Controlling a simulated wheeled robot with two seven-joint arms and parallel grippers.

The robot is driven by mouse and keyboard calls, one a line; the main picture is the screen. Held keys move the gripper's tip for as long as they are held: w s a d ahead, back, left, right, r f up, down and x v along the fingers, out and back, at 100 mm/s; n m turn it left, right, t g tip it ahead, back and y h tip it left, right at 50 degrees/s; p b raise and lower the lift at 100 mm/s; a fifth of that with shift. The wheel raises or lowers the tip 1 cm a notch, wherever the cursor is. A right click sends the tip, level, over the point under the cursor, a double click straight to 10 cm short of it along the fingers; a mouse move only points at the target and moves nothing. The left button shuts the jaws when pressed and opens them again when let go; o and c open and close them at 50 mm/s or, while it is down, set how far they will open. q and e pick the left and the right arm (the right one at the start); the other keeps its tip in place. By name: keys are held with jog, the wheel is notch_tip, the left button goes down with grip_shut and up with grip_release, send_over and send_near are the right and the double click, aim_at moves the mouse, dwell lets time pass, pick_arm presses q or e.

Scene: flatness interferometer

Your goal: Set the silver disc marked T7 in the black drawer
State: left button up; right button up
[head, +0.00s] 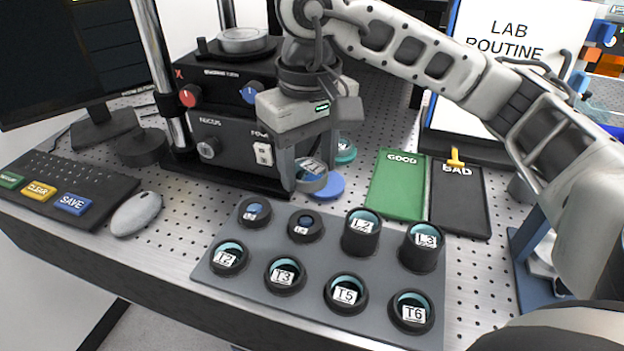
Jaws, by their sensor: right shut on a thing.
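My right gripper (312,177) reaches down from the top middle, in front of the black instrument. It is shut on a silver disc (313,184) with a white label on top. The label is tilted and partly covered by the fingers, so I cannot read it surely as T7. The disc is just above or at the perforated table; I cannot tell if it touches. No open drawer is plain to see. A shallow black tray marked BAD (461,208) lies right of a green tray marked GOOD (397,196). My left gripper is not in view.
A grey rack (225,278) in front holds several labelled parts, among them T2, T3, T5, T6, L2 and L3. A blue disc (333,187) and a teal-topped part (345,152) are beside the gripper. The instrument (222,145), keyboard (70,185) and mouse (136,213) stand left.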

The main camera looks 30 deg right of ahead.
jog(key=shift+s+d+r, duration=0.15)
jog(key=shift+s+r, duration=0.3)
jog(key=shift+s, duration=0.05)
jog(key=shift+s+d+r, duration=0.15)
jog(key=shift+s, duration=0.05)
jog(key=w+d+f, duration=0.2)
jog(key=w, duration=0.1)
jog(key=w+d+f, duration=0.5)
jog(key=w+f, duration=0.1)
jog(key=shift+w+d+f, duration=0.2)
jog(key=shift+w+d, duration=0.15)
jog(key=shift+d, duration=0.05)
jog(key=shift+w+d+f+p, duration=0.25)
jog(key=shift+w+f+p, duration=0.05)
jog(key=shift+f, duration=0.15)
jog(key=f, duration=0.1)
jog(key=f+p, duration=0.1)
jog(key=f, duration=0.1)
jog(key=shift+w+d+f, duration=0.15)
jog(key=shift+w, duration=0.05)
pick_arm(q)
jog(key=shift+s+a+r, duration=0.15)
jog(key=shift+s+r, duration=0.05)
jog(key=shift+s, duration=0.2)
pick_arm(e)
jog(key=shift+f, duration=0.2)
